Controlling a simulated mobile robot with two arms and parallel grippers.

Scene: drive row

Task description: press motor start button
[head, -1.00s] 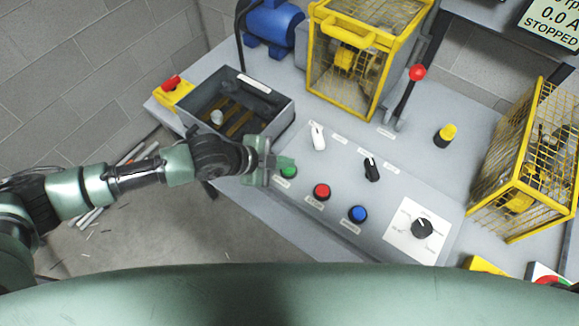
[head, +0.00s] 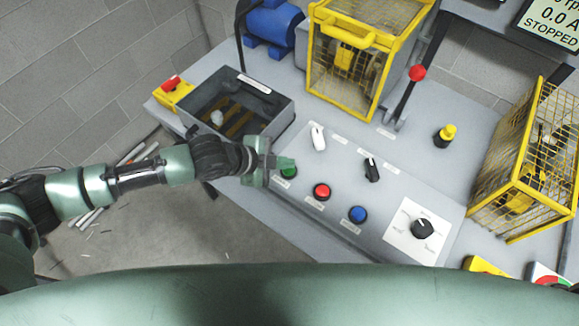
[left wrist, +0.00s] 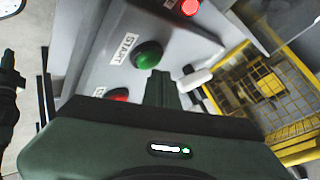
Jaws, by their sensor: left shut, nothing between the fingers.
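The green start button (head: 288,171) sits at the left of the sloped control panel. In the left wrist view the green button (left wrist: 148,54) stands beside a label reading START. My left gripper (head: 284,163) is shut and empty, with its fingertips right at the green button in the head view. In the left wrist view the closed fingers (left wrist: 160,84) point at the button's lower edge; I cannot tell whether they touch it. The display (head: 553,22) at the top right reads STOPPED. My right gripper is not in view.
A red button (head: 321,191) and a blue button (head: 357,214) lie right of the green one. A white switch (head: 318,138), black switch (head: 372,170) and rotary knob (head: 422,228) share the panel. Yellow cages (head: 312,68) and an open grey box (head: 283,121) stand behind and beside it.

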